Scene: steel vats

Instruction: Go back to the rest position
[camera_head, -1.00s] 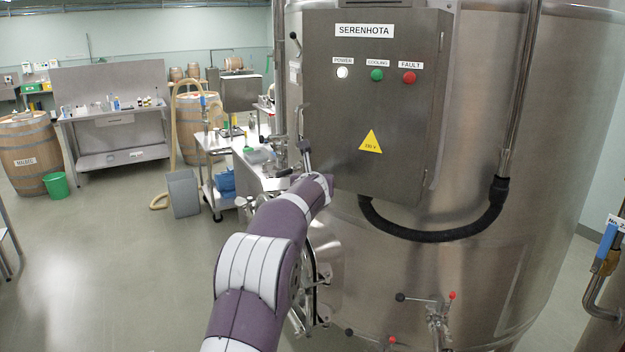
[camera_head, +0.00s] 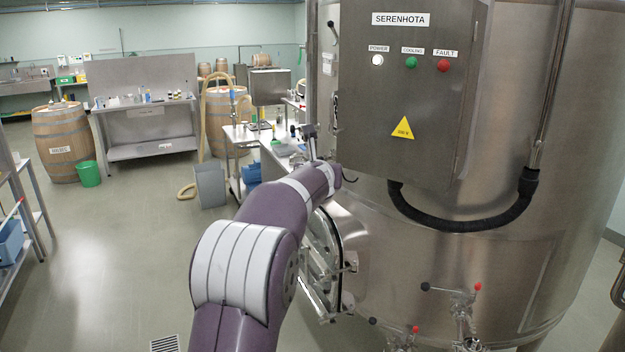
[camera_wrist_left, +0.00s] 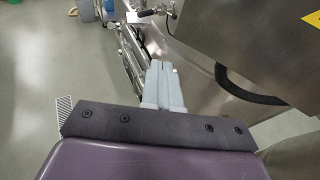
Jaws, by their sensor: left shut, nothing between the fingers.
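My left arm rises from the bottom of the head view, in front of the steel vat (camera_head: 420,260). My left gripper (camera_head: 311,140) is small at the arm's far end, left of the grey control cabinet (camera_head: 375,130). The left wrist view shows the gripper's two grey fingers (camera_wrist_left: 163,88) close together with nothing between them. The cabinet has a SERENHOTA label, a white, a green and a red light and a yellow warning triangle (camera_head: 403,128). My right gripper is in neither view.
A black hose (camera_head: 460,222) loops below the cabinet. Valves (camera_head: 455,300) stick out low on the vat. A steel trolley (camera_head: 235,165), a grey bin (camera_head: 210,186), a barrel (camera_head: 62,143) and a green bucket (camera_head: 89,174) stand behind.

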